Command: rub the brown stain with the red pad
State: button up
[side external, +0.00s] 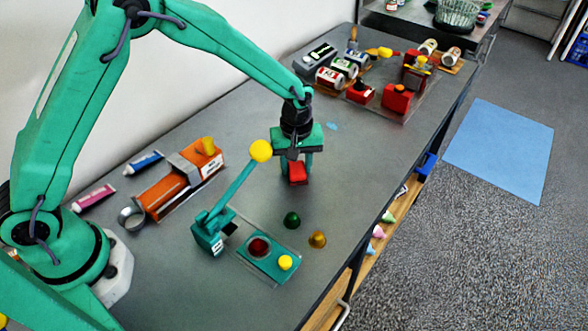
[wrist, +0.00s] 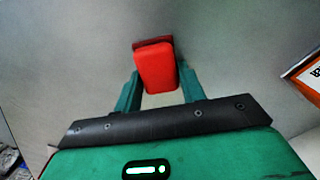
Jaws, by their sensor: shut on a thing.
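My gripper (side external: 297,160) points down over the middle of the grey bench and is shut on the red pad (side external: 297,175). In the wrist view the pad (wrist: 155,68) sits between the two green fingers of my gripper (wrist: 158,80), with a darker red part along its far edge. The pad is low over the bench; I cannot tell whether it touches the surface. A small light blue smear (side external: 333,127) lies on the bench behind the gripper.
A green lever (side external: 230,188) with a yellow knob stands left of the gripper. An orange box (side external: 185,182) lies left.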

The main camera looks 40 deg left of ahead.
aim_at(317, 186)
jog(key=shift+d, duration=3.2)
jog(key=shift+a, duration=3.4)
jog(key=shift+r, duration=4.15)
